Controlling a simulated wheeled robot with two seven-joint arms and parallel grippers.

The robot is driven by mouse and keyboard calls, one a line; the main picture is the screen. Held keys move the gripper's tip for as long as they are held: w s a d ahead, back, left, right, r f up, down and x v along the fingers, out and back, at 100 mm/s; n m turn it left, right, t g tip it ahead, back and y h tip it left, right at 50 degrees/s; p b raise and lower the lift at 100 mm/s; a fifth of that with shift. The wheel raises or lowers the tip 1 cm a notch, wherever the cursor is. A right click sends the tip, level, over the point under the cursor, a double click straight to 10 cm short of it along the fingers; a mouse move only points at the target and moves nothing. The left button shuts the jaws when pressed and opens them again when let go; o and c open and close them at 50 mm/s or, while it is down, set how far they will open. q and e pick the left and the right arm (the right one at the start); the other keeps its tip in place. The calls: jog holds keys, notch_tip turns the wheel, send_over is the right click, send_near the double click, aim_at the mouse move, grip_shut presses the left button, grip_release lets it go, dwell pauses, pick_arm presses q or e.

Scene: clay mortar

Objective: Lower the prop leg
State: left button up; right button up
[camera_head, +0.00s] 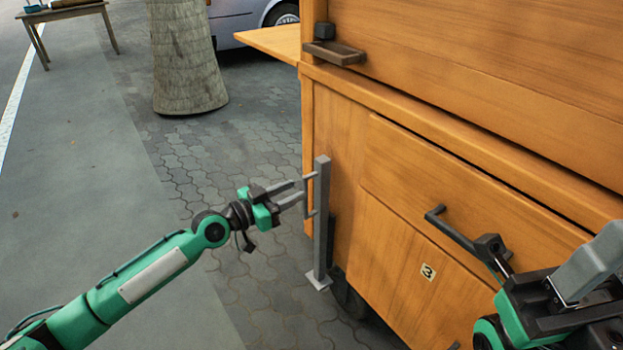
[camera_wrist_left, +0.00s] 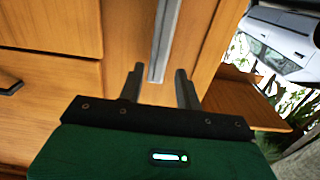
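The prop leg (camera_head: 322,225) is an upright grey metal post with a flat foot plate, at the near left corner of the wooden cart. A thin bracket-shaped handle (camera_head: 306,194) shows on its left side. I cannot tell whether the foot plate touches the paving. My left gripper (camera_head: 290,196) is at the handle with its two fingers apart. In the left wrist view the fingers are spread on either side of the prop leg (camera_wrist_left: 165,40), and no firm hold shows. My right gripper is partly cut off at the right edge, and its fingers are unclear.
The wooden cart (camera_head: 400,140) fills the right side, with a dark drawer handle (camera_head: 455,232) and a wooden latch block (camera_head: 335,52). A tree trunk (camera_head: 186,60), a car (camera_head: 240,15) and a small table (camera_head: 68,14) stand farther back. The paving left of the leg is clear.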

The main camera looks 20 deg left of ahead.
aim_at(303, 187)
pick_arm(q)
jog(key=x, duration=0.5)
jog(key=shift+w+d, duration=0.45)
jog(key=shift+w, duration=0.05)
